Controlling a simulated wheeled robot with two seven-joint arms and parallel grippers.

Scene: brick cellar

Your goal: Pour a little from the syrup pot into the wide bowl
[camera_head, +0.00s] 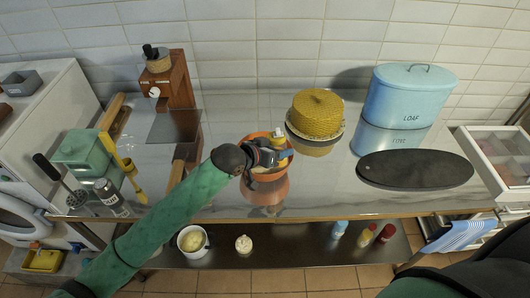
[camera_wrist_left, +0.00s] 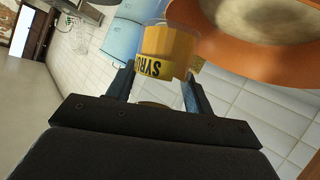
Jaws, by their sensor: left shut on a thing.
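The wide bowl (camera_head: 250,142) is orange-brown and stands on the shiny metal counter, partly hidden behind my left gripper (camera_head: 282,156). In the left wrist view the bowl (camera_wrist_left: 262,58) fills the upper right, with a pale inside. My left gripper is shut on the syrup pot (camera_head: 278,137), a small clear pot with amber contents and a yellow label. The pot (camera_wrist_left: 165,45) shows between the fingers in the left wrist view, close to the bowl's rim. In the head view it overlaps the bowl. I see no stream of syrup. My right gripper is not in view.
A yellow woven domed item (camera_head: 317,112) stands behind right of the bowl. A blue loaf bin (camera_head: 408,92) and a dark oval board (camera_head: 414,169) are further right. A wooden grinder (camera_head: 173,80) and a green box (camera_head: 82,150) are left. The counter front is clear.

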